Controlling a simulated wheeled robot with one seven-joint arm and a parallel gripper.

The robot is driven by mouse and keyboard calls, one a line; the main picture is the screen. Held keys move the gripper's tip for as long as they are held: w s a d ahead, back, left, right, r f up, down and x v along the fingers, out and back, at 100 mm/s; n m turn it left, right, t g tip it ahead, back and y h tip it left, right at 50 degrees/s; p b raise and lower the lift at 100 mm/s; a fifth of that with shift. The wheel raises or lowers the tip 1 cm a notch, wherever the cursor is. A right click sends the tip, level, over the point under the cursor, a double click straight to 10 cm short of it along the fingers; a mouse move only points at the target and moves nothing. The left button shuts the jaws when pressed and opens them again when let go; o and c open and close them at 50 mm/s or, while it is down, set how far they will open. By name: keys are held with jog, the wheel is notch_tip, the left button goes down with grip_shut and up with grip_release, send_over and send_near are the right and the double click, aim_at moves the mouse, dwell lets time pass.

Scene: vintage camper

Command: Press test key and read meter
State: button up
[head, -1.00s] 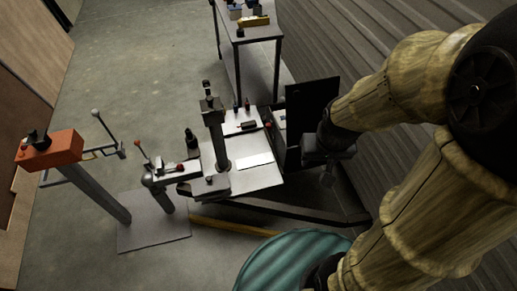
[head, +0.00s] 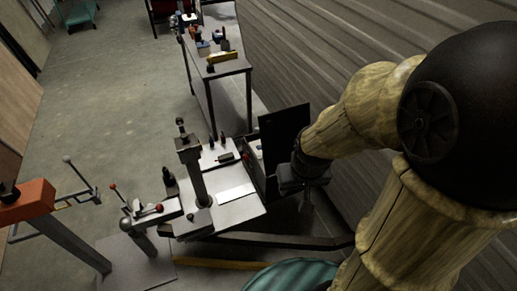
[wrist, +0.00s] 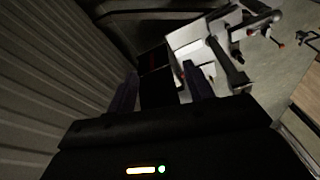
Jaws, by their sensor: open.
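My gripper (head: 305,198) hangs to the right of a grey metal workbench (head: 240,212), beside a dark upright panel (head: 284,140). Its two fingers stand apart with nothing between them, as the wrist view (wrist: 162,88) shows. The dark panel also shows past the fingers in the wrist view (wrist: 155,62). A small dark item with a red end (head: 227,158) lies on the bench, left of the panel. I cannot make out a test key or a meter; the panel's other face is hidden.
A post stand (head: 194,170) rises from the bench. A lever with a red knob (head: 158,208) and an orange-topped stand (head: 25,200) are to the left. A side table (head: 217,70) stands behind. A corrugated wall (head: 350,60) is close on the right. Open floor (head: 100,110) lies left.

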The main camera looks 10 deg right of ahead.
grip_shut()
dwell(1.8)
